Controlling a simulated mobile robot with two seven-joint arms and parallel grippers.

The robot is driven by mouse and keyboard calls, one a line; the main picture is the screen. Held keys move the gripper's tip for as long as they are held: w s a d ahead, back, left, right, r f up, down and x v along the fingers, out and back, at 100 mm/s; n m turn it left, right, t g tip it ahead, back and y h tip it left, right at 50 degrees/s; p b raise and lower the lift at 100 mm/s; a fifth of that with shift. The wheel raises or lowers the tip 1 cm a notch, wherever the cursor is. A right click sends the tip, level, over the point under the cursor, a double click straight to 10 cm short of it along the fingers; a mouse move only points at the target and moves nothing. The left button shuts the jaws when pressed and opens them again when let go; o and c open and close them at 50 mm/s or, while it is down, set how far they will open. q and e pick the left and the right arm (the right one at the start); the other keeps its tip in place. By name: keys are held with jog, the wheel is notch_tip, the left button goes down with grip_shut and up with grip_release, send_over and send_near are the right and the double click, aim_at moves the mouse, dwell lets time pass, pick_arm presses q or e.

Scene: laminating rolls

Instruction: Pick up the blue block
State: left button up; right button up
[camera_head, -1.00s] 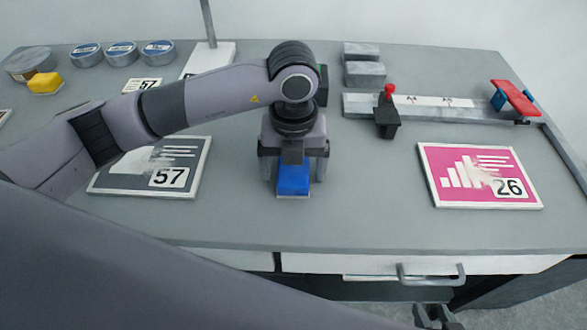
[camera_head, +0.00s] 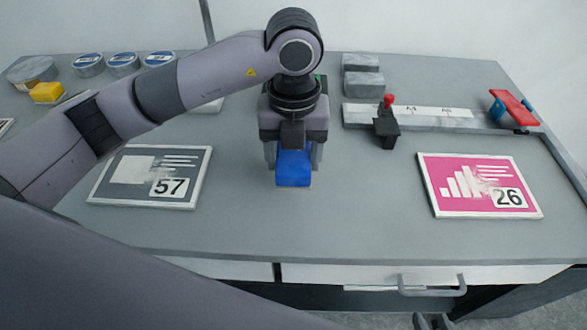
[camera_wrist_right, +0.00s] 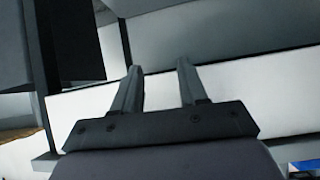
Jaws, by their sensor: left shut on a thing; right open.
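The blue block (camera_head: 294,168) is between the fingers of my left gripper (camera_head: 293,160) in the head view, near the middle of the grey table. My left gripper points down and is shut on the block, and the block looks raised a little above the tabletop. Parts of the block's upper side are hidden by the gripper. My right gripper (camera_head: 433,321) is low at the bottom edge of the head view, below the table front. In the right wrist view its two fingers (camera_wrist_right: 160,88) are apart with nothing between them, facing a drawer front.
A grey card marked 57 (camera_head: 130,178) lies left of the block, and a pink card marked 26 (camera_head: 465,180) lies to the right. Grey blocks (camera_head: 364,84) and a ruler-like rail (camera_head: 440,113) are behind. Several tins (camera_head: 123,64) and a yellow block (camera_head: 47,92) stand back left. The front middle is clear.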

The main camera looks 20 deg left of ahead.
aim_at(294, 154)
pick_arm(q)
notch_tip(294, 154, up, 14)
jog(key=p, duration=0.1)
jog(key=shift+r, duration=0.2)
jog(key=o, duration=0.4)
jog(key=shift+c, duration=1.3)
